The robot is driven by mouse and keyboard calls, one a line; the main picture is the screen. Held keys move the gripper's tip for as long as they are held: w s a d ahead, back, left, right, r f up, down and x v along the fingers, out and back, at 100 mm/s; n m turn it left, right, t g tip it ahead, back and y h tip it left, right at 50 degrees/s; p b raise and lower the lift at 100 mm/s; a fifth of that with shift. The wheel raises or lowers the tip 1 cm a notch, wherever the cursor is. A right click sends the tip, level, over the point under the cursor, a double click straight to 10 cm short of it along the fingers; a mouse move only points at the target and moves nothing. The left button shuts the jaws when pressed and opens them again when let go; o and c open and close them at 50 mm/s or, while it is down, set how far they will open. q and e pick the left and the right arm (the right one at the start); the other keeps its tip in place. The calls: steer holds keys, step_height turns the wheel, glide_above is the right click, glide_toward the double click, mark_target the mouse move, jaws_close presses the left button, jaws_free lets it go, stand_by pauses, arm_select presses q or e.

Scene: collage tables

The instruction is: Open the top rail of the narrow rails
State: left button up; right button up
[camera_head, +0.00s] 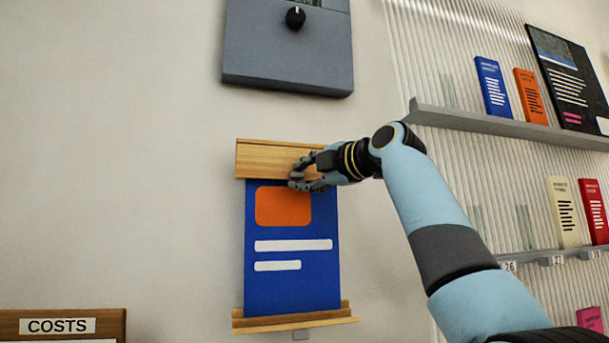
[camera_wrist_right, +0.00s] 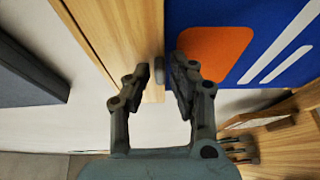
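The narrow rails hold a blue poster (camera_head: 293,285) on the wall. It has an orange block and white bars. The wooden top rail (camera_head: 265,160) runs along its upper edge, and the bottom rail (camera_head: 265,323) along its lower edge. My right gripper (camera_head: 298,180) is at the right half of the top rail. In the right wrist view, the gripper (camera_wrist_right: 160,72) is open, with a finger on each side of a small grey tab (camera_wrist_right: 159,69) at the top rail's edge (camera_wrist_right: 120,35). I cannot tell whether the fingers touch it. My left gripper is not in view.
A grey box with a black knob (camera_head: 288,55) hangs above the rails. Shelves (camera_head: 500,124) with several booklets are at the right, behind my right arm. A wooden COSTS board (camera_head: 112,325) is at the lower left. The wall left of the rails is clear.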

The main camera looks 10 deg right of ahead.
mark_target(293, 173)
jaws_close()
steer(key=r+g+h+p, duration=0.1)
steer(key=p, duration=0.3)
steer(key=s+r+m+g+p, duration=0.1)
steer(key=g+p, duration=0.1)
steer(key=p, duration=0.2)
steer(key=s+r+g+h+p, duration=0.1)
steer(key=p, duration=0.3)
steer(key=shift+s+d+r+m+g+h+p, duration=0.15)
steer(key=shift+s+d+m+g+h+p, duration=0.15)
steer(key=shift+m+g, duration=0.1)
steer(key=shift+s+g+p, duration=0.1)
steer(key=shift+g+p, duration=0.4)
steer(key=shift+p, duration=0.5)
steer(key=shift+o, duration=1.7)
jaws_free()
